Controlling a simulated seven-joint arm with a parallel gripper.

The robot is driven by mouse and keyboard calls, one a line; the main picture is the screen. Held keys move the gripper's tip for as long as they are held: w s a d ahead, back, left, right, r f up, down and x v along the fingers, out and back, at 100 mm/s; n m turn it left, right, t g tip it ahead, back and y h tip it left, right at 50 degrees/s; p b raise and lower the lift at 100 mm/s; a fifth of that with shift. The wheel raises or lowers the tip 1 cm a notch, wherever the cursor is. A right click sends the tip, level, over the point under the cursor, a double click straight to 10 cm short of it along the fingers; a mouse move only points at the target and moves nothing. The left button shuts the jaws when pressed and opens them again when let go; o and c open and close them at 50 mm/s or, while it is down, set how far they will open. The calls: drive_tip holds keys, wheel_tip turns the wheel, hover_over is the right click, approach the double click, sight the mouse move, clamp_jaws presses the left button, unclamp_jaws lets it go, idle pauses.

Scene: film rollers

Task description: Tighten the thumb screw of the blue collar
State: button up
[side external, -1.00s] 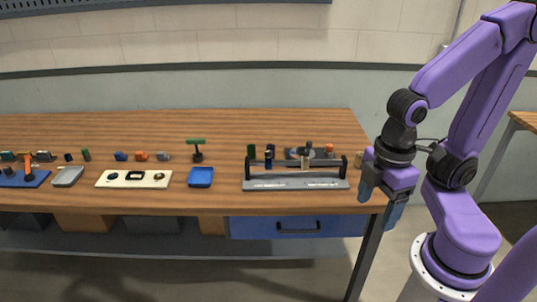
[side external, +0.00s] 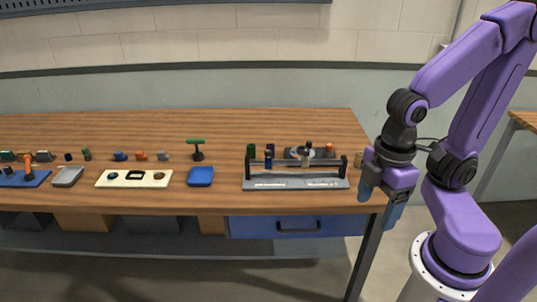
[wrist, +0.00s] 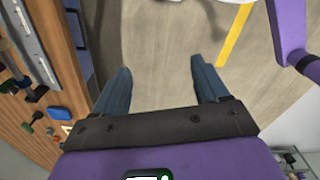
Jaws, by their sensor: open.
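A grey stand (side external: 297,184) with two dark uprights holds a thin horizontal rod near the right end of the table. A small dark blue piece (side external: 268,163) shows at the left part of the rod and looks like the blue collar. Its thumb screw is too small to make out. My gripper (side external: 380,200) points down beyond the table's right end, to the right of the stand and apart from it. In the wrist view my gripper (wrist: 160,65) is open, with nothing between its blue-grey fingers and the floor below.
A blue tray (side external: 201,177), a cream board (side external: 134,179) and a green-topped T-shaped tool (side external: 197,148) lie left of the stand. Several small coloured parts stand further left and behind the rod. A blue drawer (side external: 255,227) is under the table's edge. The back of the table is clear.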

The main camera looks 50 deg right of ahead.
drive_tip(key=c, duration=0.3)
drive_tip(key=shift+w+a, duration=0.15)
drive_tip(key=shift+w, duration=0.1)
drive_tip(key=shift+c, duration=0.6)
drive_tip(key=w+a+r+n+h, duration=0.1)
drive_tip(key=w+a+r+n, duration=0.1)
drive_tip(key=w, duration=0.9)
drive_tip(key=w+a+r+n+h, duration=0.1)
drive_tip(key=w+a+r, duration=0.1)
drive_tip(key=w, duration=0.9)
drive_tip(key=n+h, duration=0.3)
hover_over(268, 151)
drive_tip(key=a, duration=0.7)
wheel_tip(268, 151, down, 2)
drive_tip(key=x, duration=1.6)
drive_tip(key=shift+s+f, duration=0.25)
